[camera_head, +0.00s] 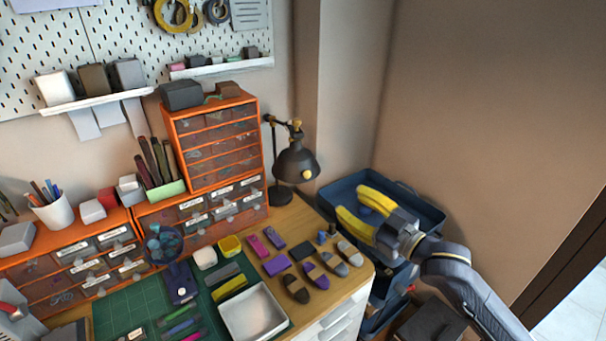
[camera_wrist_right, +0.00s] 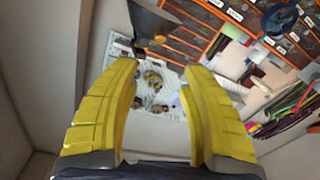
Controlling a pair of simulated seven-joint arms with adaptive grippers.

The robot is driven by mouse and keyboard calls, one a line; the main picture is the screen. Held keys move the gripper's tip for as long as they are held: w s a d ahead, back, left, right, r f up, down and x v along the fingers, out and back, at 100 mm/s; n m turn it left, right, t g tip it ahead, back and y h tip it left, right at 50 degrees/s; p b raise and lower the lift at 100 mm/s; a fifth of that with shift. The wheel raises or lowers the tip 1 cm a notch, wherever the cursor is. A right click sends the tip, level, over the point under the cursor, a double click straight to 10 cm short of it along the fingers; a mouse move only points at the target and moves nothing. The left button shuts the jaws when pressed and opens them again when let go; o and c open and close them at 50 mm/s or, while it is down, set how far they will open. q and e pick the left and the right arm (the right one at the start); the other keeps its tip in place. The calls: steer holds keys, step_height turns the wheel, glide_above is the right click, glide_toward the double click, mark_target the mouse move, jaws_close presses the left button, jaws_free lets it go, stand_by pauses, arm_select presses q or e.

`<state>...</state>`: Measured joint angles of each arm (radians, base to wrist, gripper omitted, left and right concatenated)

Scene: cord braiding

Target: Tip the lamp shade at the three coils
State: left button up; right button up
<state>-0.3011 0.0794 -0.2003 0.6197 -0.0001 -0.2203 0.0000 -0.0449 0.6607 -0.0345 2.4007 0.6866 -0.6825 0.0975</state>
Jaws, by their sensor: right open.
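The black desk lamp stands at the back right of the bench, with its dark cone shade (camera_head: 297,164) tilted downward and a brass knob on it. Part of a dark shade (camera_wrist_right: 152,20) also shows at the top of the right wrist view. Yellow and grey coils (camera_head: 172,14) hang on the pegboard at the top of the head view; coils (camera_wrist_right: 152,80) also show beyond my fingers in the wrist view. My right gripper (camera_head: 350,203) has yellow fingers spread apart and empty, right of and below the shade, not touching it. My left gripper is out of view.
An orange drawer cabinet (camera_head: 212,146) stands left of the lamp. Dark blue bins (camera_head: 425,207) sit under my right gripper. A white tray (camera_head: 254,312) and several small parts lie on the bench. Bare wall (camera_head: 480,120) fills the right side.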

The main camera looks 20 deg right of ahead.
mark_target(309, 175)
steer(key=x, duration=1.7)
steer(key=shift+w, duration=0.1)
jaws_close()
